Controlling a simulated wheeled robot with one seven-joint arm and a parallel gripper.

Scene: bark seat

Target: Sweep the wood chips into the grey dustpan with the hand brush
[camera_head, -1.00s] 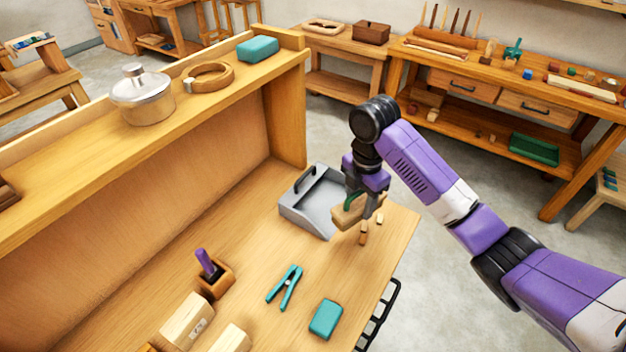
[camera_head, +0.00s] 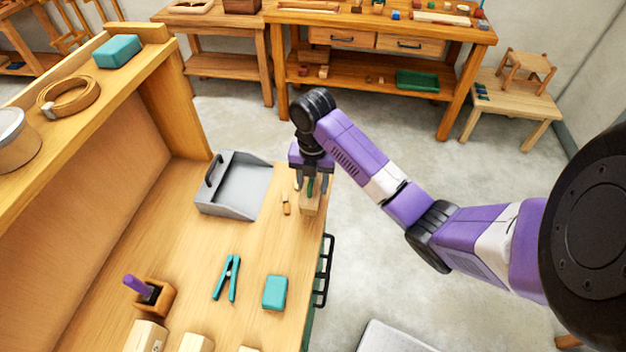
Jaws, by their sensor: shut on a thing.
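The grey dustpan (camera_head: 240,190) lies on the workbench top, near the end of the raised shelf, with its open side towards the right front. My gripper (camera_head: 310,184) is to the right of the dustpan, over the bench's right edge, shut on the hand brush (camera_head: 311,203). The brush has a wooden body and a green part that shows between the fingers. Wood chips (camera_head: 286,204) lie on the bench between the dustpan and the brush. The brush hides what is behind it, and I cannot tell whether its bristles touch the bench.
A teal clamp (camera_head: 228,278), a teal block (camera_head: 275,292) and a wooden holder with a purple-handled tool (camera_head: 152,293) stand nearer on the bench (camera_head: 195,265). The raised shelf (camera_head: 130,75) bounds the left. A black rail (camera_head: 323,270) runs along the right edge.

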